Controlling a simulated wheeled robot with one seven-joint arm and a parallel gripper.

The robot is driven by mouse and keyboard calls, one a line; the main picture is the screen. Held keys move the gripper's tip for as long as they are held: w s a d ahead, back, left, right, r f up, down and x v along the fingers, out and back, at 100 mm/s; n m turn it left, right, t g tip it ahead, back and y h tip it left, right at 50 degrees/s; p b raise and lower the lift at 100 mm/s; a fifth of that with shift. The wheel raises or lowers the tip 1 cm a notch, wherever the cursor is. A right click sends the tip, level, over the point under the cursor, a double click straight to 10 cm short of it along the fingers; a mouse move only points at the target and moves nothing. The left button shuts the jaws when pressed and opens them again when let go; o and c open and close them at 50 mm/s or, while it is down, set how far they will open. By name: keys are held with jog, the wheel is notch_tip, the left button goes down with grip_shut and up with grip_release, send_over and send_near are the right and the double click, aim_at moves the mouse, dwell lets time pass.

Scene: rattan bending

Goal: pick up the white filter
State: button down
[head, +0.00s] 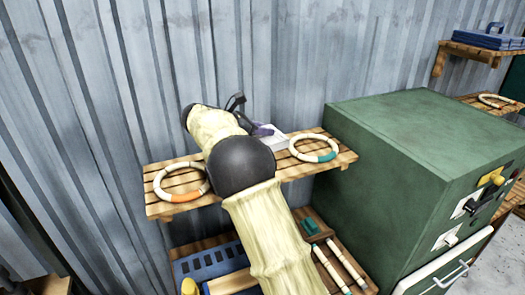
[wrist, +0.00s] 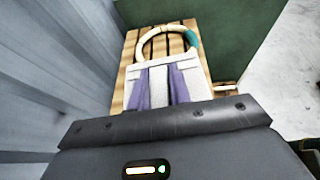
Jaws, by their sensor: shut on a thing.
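The white filter (head: 275,140) is a pale, boxy piece over the upper wooden shelf, partly hidden behind my arm in the head view. In the wrist view the filter (wrist: 134,86) is straight ahead of my gripper (wrist: 160,78). Two purple finger pads lie against it, with a pale grey strip between them. My gripper is shut on the filter. In the head view my gripper (head: 257,130) is mostly hidden by my arm. I cannot tell whether the filter touches the shelf.
The wooden shelf (head: 327,163) holds a white-and-orange ring (head: 180,198) at left and a white-and-teal ring (head: 326,156) close to the filter at right. A green cabinet (head: 400,135) stands right. A corrugated metal wall (head: 290,60) is behind. A lower shelf holds a blue item (head: 205,265).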

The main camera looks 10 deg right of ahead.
jog(key=shift+r, duration=1.2)
